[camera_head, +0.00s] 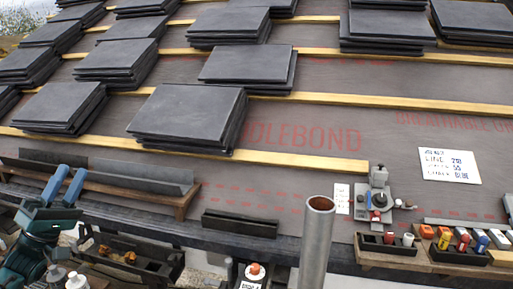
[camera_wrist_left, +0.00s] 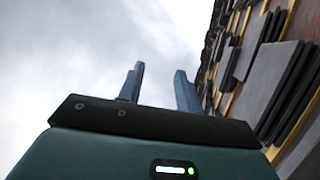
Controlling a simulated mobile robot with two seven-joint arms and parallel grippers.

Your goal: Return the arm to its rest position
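My left gripper (camera_head: 65,186) is at the lower left in the head view, in front of the roof's lower edge. Its two blue fingers point up and stand apart, with nothing between them. In the left wrist view the same gripper (camera_wrist_left: 160,88) shows open and empty against grey sky, with the roof to the right. My right gripper is not seen in either view.
Stacks of dark slates (camera_head: 190,115) lie on the roof along wooden battens (camera_head: 290,158). A long narrow ledge (camera_head: 120,187) is close to the left gripper. A metal pipe (camera_head: 316,245) stands at the front. A tool (camera_head: 378,200) and small trays (camera_head: 458,255) sit at right.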

